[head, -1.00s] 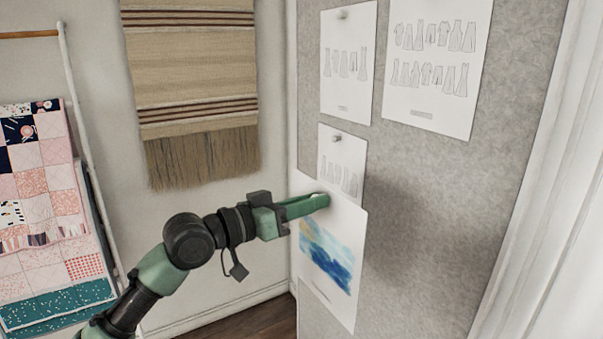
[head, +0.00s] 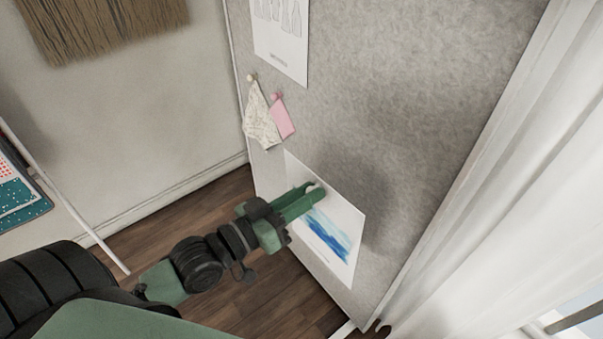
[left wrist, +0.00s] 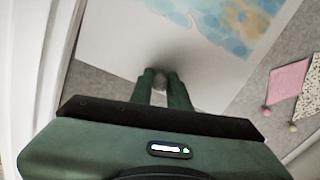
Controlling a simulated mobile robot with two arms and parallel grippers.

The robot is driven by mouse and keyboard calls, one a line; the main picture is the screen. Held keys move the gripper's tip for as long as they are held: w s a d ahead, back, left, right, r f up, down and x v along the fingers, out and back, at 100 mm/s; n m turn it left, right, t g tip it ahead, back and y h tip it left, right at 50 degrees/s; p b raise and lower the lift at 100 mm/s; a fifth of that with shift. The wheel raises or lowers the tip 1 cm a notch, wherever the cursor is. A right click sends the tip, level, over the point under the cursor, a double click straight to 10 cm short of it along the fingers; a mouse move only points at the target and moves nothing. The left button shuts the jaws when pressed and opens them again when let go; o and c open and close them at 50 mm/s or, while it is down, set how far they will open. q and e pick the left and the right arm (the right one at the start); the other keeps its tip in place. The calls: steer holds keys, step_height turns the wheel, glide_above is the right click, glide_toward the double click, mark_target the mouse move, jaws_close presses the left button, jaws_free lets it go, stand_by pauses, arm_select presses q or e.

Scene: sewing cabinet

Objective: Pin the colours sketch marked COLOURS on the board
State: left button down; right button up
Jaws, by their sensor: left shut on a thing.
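The colours sketch (head: 338,212), a white sheet with a blue and pale yellow wash, is at the lower part of the grey pinboard (head: 400,130). Its COLOURS mark cannot be read. In the left wrist view the pin (left wrist: 160,80) sits between the two green fingertips, over the white part of the sketch (left wrist: 115,50). The sheet lies close along the board; I cannot tell whether it touches. My right gripper is not in view.
A cream patterned swatch (head: 261,118) and a pink swatch (head: 282,118) hang from pins just above the sketch. A dress drawing (head: 281,45) hangs higher. White curtains (head: 520,200) are at the right. Bare board lies right of the sketch.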

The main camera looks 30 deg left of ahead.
arm_select(q)
steer(key=shift+w+d+r, duration=0.15)
steer(key=shift+w+d, duration=0.05)
steer(key=shift+w, duration=0.2)
steer(key=shift+w+d, duration=0.2)
steer(key=shift+w, duration=0.1)
glide_toward(368, 156)
steer(key=x, duration=0.4)
steer(key=shift+r, duration=0.15)
steer(key=shift+x, duration=0.9)
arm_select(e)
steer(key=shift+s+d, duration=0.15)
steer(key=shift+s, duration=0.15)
arm_select(q)
steer(key=shift+w+d, duration=0.15)
steer(key=shift+w, duration=0.1)
steer(key=c, duration=1.3)
jaws_free()
